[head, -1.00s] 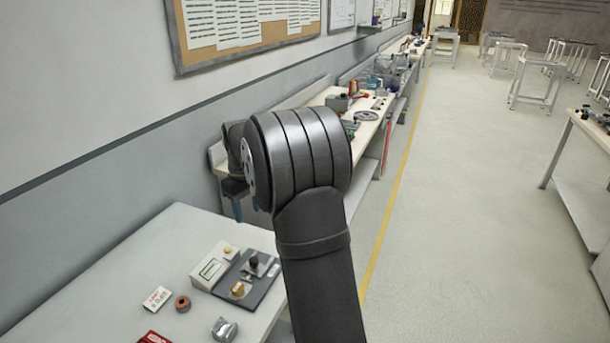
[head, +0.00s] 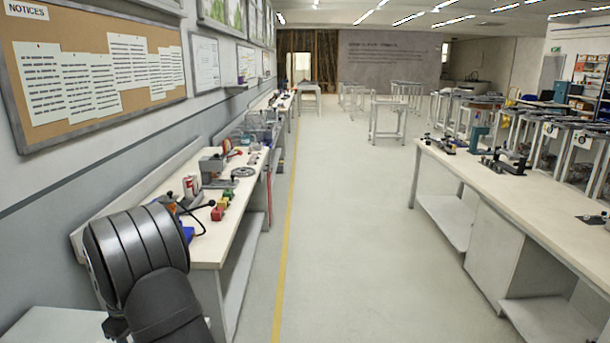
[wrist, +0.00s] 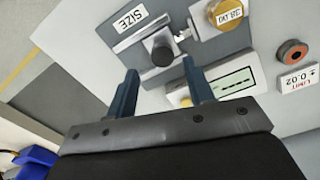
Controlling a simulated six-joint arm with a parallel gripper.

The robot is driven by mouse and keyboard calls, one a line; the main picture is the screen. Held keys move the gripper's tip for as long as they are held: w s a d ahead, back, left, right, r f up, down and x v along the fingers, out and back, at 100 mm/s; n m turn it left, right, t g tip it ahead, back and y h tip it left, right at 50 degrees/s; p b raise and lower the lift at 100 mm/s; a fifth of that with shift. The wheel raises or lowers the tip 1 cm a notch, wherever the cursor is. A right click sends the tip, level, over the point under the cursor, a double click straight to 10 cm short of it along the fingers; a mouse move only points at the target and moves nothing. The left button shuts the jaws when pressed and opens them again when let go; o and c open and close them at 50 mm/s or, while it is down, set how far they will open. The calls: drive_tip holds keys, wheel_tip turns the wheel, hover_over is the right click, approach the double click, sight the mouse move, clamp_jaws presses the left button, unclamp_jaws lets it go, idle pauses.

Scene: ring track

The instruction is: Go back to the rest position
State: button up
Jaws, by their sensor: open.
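My gripper (wrist: 160,66) shows in the wrist view with its two blue-grey fingers apart and nothing held between them. Beyond the fingertips is a grey plate device with a black knob (wrist: 158,48) and a "SIZE" label (wrist: 130,17). A brass disc (wrist: 229,12) tagged 38.00 lies at its upper right, and a pale display box (wrist: 232,83) is just right of the fingers. How far the fingertips are from the plate is hard to judge. In the head view only my dark arm shows at the lower left; my gripper is out of sight there.
An orange-ringed part (wrist: 292,53) and a "LIMIT 0.02" card (wrist: 299,78) lie right in the wrist view. A blue item (wrist: 38,160) is at its lower left. In the head view, a cluttered bench (head: 225,215) runs along the wall, another bench (head: 500,190) stands right, with clear floor between.

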wheel_tip(320, 180, down, 3)
drive_tip(key=shift+f, duration=0.2)
drive_tip(key=shift+s+r, duration=0.1)
drive_tip(key=shift+s, duration=0.35)
drive_tip(key=shift+o, duration=1.1)
drive_tip(key=o, duration=0.9)
drive_tip(key=shift+n, duration=0.8)
drive_tip(key=r, duration=0.9)
drive_tip(key=shift+w+a+r, duration=0.15)
drive_tip(key=shift+w+a, duration=0.05)
drive_tip(key=shift+w, duration=0.1)
wheel_tip(320, 180, up, 7)
drive_tip(key=n, duration=0.1)
drive_tip(key=f, duration=0.9)
drive_tip(key=shift+s+d+f, duration=0.3)
drive_tip(key=shift+d, duration=0.1)
drive_tip(key=shift+r, duration=0.1)
